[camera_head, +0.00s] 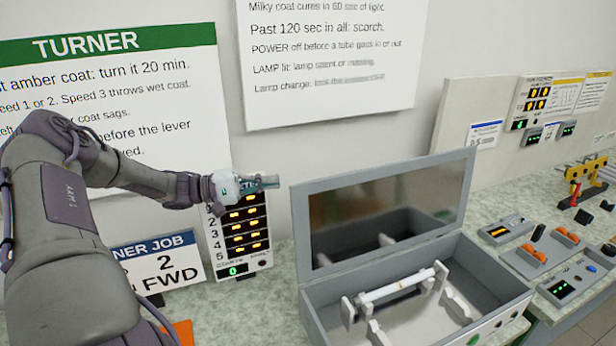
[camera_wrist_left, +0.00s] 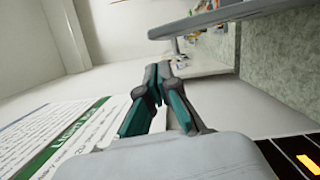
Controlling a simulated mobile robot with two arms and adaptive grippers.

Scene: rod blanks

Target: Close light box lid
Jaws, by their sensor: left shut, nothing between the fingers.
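The light box (camera_head: 314,298) is a grey box on the counter. Its lid (camera_head: 299,222) stands open, tilted up at the back, with a mirror-like inner face. A white rod (camera_head: 392,289) lies across holders inside the box. My left gripper (camera_head: 270,182) is shut and empty, in the air to the left of the raised lid and apart from it. In the left wrist view the gripper fingers (camera_wrist_left: 158,85) are together, and a grey edge, likely the lid (camera_wrist_left: 215,17), shows beyond them. My right gripper is not in view.
A panel with lit amber bars (camera_head: 240,238) stands behind my left gripper. A job sign (camera_head: 160,262) stands left of it, and an orange item lies below. Control units (camera_head: 540,255) sit right of the box. Wall signs hang behind.

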